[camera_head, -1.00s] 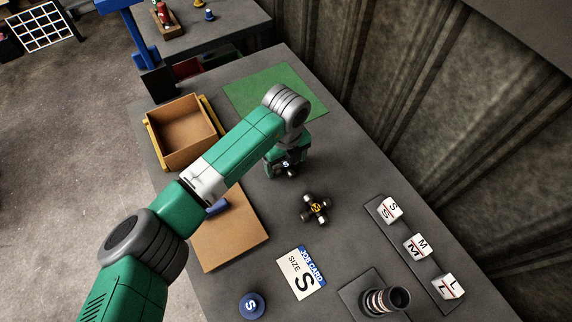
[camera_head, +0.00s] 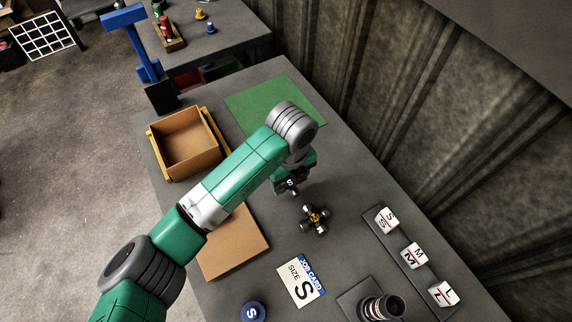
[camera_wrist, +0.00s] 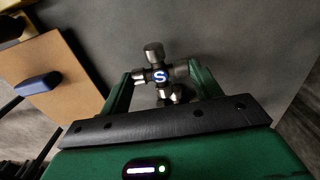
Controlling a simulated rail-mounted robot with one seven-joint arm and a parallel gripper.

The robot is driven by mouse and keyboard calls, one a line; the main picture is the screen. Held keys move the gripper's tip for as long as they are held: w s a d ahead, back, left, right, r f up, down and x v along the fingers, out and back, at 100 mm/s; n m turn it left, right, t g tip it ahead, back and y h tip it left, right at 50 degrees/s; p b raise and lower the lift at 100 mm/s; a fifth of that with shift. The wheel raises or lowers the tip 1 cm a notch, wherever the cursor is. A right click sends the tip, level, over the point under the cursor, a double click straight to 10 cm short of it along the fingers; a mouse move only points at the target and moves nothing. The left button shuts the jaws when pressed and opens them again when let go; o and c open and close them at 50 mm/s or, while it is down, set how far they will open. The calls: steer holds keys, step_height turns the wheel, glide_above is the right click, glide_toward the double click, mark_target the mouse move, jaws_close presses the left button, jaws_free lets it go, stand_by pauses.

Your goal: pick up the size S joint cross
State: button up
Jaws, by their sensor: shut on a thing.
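My gripper (camera_wrist: 160,72) is shut on the size S joint cross (camera_wrist: 160,76), a small dark and silver cross with a white S on a blue disc. It sits between the two green fingers in the wrist view. In the head view the S cross (camera_head: 290,184) shows at the end of my gripper (camera_head: 287,187), partly covered by it. I cannot tell its height over the table. A second joint cross, with a yellow mark that looks like M (camera_head: 315,218), lies on the grey table close to the lower right of my gripper.
A job card reading SIZE S (camera_head: 301,280) lies near the front. White S, M and L blocks (camera_head: 413,255) stand on a strip at the right. A brown box (camera_head: 188,145), a green mat (camera_head: 262,100), a brown board (camera_head: 238,250) and a dark ringed cylinder (camera_head: 382,308) are also on the table.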

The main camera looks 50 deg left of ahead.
steer(key=s+d, duration=0.2)
steer(key=d, duration=0.1)
steer(key=s+d+p, duration=0.1)
steer(key=s+d, duration=0.1)
steer(key=d, duration=0.1)
steer(key=s+d+r, duration=0.1)
steer(key=d, duration=0.3)
steer(key=shift+s+r+p, duration=0.1)
steer(key=shift+s+p, duration=0.2)
steer(key=shift+s, duration=0.1)
